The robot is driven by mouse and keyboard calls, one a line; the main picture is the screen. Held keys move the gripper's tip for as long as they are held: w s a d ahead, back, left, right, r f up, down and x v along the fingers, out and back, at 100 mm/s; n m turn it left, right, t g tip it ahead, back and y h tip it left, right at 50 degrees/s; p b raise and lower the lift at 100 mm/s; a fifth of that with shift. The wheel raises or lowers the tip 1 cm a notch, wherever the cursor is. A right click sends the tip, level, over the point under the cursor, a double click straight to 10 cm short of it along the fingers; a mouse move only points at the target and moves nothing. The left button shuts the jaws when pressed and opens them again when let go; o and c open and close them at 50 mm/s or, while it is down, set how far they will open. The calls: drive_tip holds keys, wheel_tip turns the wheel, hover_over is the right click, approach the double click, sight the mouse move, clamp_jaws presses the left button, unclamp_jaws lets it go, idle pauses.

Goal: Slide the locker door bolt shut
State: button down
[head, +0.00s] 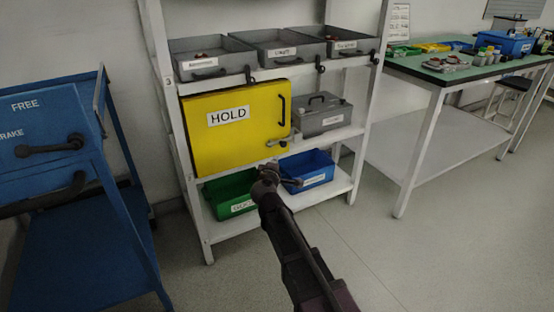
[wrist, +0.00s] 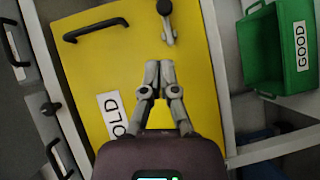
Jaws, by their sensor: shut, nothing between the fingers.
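The yellow locker door (head: 205,155) is marked HOLD and looks closed on the shelf unit. It fills much of the wrist view (wrist: 190,100). The grey door bolt (head: 279,142) is at the door's lower right edge. In the wrist view the bolt's knob and shaft (wrist: 166,14) show near the top, beyond my fingertips. Its exact position in its keeper is too small to tell. My gripper (head: 268,176) is below the bolt in the head view. In the wrist view its fingers (wrist: 159,68) are together and empty, in front of the door, apart from the bolt.
A black door handle (head: 282,109) is above the bolt. A grey case (head: 325,116) stands right of the door. A green bin (head: 226,190) and a blue bin (head: 308,165) sit on the shelf below. A blue cart (head: 70,225) stands left. Floor in front is clear.

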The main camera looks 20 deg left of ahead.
drive_tip(key=a, duration=0.1)
drive_tip(key=s+a+f+n+y, duration=0.1)
drive_tip(key=shift+a+b, duration=0.35)
drive_tip(key=shift+w, duration=0.1)
drive_tip(key=b, duration=0.1)
approach(279, 142)
drive_tip(key=a, duration=0.1)
drive_tip(key=w+a, duration=0.1)
drive_tip(key=a, duration=0.1)
drive_tip(key=shift+w+a+f, duration=0.1)
drive_tip(key=shift+w+f, duration=0.05)
drive_tip(key=shift+w, duration=0.15)
drive_tip(key=w, duration=0.1)
drive_tip(key=w+d, duration=0.1)
drive_tip(key=shift+w+d+f+b, duration=0.2)
drive_tip(key=shift+w+b, duration=0.05)
drive_tip(key=shift+b, duration=0.05)
drive_tip(key=shift+w+d+f, duration=0.1)
drive_tip(key=shift+w+d, duration=0.2)
drive_tip(key=shift+w, duration=0.2)
drive_tip(key=shift+a, duration=0.1)
